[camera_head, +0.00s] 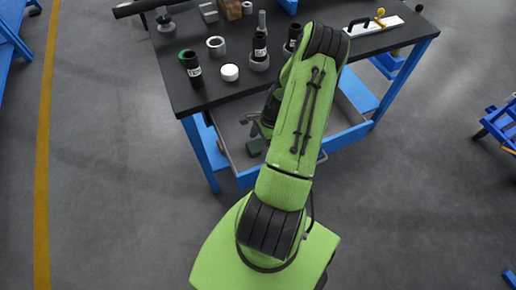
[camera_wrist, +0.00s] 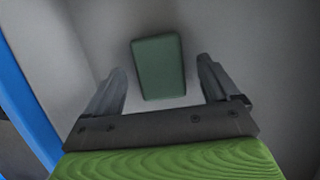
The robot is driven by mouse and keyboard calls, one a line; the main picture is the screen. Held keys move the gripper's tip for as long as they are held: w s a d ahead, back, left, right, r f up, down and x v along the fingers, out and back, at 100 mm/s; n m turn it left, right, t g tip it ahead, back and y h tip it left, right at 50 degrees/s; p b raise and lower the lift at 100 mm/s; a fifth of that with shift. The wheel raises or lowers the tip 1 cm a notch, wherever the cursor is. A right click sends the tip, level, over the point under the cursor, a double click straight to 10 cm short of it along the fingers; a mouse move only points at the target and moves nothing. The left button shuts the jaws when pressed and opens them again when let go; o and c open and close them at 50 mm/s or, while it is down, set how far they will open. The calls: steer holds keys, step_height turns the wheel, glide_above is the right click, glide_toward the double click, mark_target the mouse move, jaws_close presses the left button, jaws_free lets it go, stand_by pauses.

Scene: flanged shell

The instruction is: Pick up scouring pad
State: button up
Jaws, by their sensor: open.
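The scouring pad (camera_wrist: 159,68) is a dark green rectangular block lying on the grey floor of an open drawer. In the wrist view it sits in the upper middle, just beyond and between my two fingertips. My gripper (camera_wrist: 162,88) is open and empty, with one finger on each side of the pad's line. In the head view the pad (camera_head: 255,146) shows small in the drawer, just below my gripper (camera_head: 254,127). My arm hides part of the drawer's right side. How high the fingertips are above the pad is hard to tell.
The open drawer (camera_head: 231,150) has grey walls and a blue front, below a dark tabletop (camera_head: 205,95) on blue legs. On the tabletop stand black bottles (camera_head: 192,68), a white round lid (camera_head: 229,72), a metal ring (camera_head: 216,46) and a clamp board (camera_head: 375,24).

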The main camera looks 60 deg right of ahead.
mark_target(259, 145)
steer(key=shift+w+a+f, duration=0.1)
steer(key=shift+a+f, duration=0.05)
steer(key=shift+f, duration=0.45)
steer(key=c, duration=1.1)
steer(key=shift+r, duration=0.2)
steer(key=shift+c, duration=0.2)
step_height(259, 145, up, 10)
steer(key=p, duration=0.2)
steer(key=shift+p, duration=0.3)
steer(key=shift+f, duration=0.1)
